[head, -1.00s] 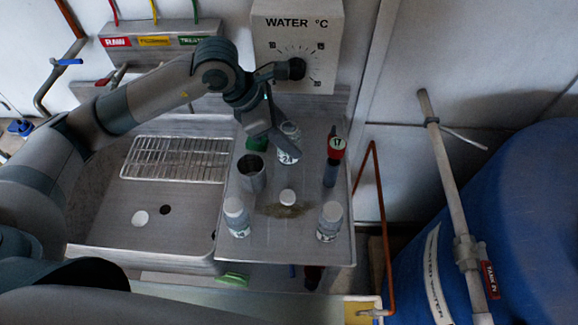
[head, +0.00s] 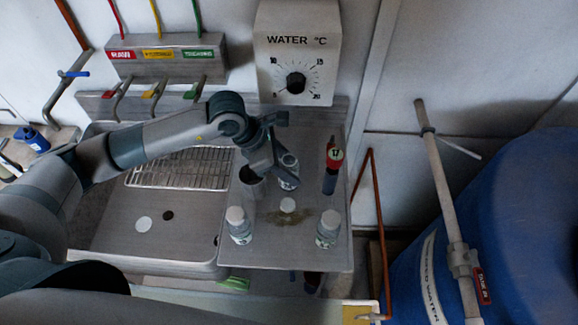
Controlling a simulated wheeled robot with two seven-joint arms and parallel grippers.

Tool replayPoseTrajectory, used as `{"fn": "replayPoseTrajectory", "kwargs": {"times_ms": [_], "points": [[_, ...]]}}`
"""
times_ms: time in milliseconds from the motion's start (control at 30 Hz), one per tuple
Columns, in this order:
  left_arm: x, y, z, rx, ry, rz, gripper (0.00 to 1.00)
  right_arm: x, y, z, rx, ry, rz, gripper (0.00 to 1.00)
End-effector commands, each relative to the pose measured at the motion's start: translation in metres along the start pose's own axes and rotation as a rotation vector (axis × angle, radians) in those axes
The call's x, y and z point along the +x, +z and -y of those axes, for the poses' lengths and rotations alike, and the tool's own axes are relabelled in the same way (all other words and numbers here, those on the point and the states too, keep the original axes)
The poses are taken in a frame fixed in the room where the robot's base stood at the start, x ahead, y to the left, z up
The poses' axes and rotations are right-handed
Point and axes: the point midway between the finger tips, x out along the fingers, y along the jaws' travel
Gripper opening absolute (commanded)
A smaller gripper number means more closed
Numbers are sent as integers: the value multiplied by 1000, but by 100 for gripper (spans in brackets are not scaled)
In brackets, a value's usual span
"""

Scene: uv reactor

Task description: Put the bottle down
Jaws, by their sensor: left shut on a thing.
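My left gripper (head: 280,171) reaches in from the left over the metal counter. It is shut on a clear bottle (head: 289,168) with a label, which looks upright. I cannot tell whether its base touches the counter. Two white-capped bottles stand nearer: one at the left (head: 238,225) and one at the right (head: 328,229). My right gripper is not in view.
The metal counter (head: 275,255) has a brown stain near its middle. A sink with a wire rack (head: 180,168) lies left. A blue tank (head: 520,220) fills the right.

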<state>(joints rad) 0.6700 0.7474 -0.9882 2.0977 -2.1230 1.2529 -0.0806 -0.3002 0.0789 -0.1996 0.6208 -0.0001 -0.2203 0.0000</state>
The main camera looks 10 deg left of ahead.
Motion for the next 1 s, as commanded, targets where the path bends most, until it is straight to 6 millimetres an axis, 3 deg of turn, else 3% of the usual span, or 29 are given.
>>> {"fn": "replayPoseTrajectory", "kwargs": {"times_ms": [567, 600, 667, 1000], "points": [[12, -7, 0, 2, 1, 1, 8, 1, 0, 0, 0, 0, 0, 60], [12, -7, 0, 1, 1, 0, 44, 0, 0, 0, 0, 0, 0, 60], [11, -7, 0, 1, 1, 0, 58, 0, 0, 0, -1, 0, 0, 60], [10, -6, 0, 1, 1, 0, 58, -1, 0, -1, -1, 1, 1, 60]]}}
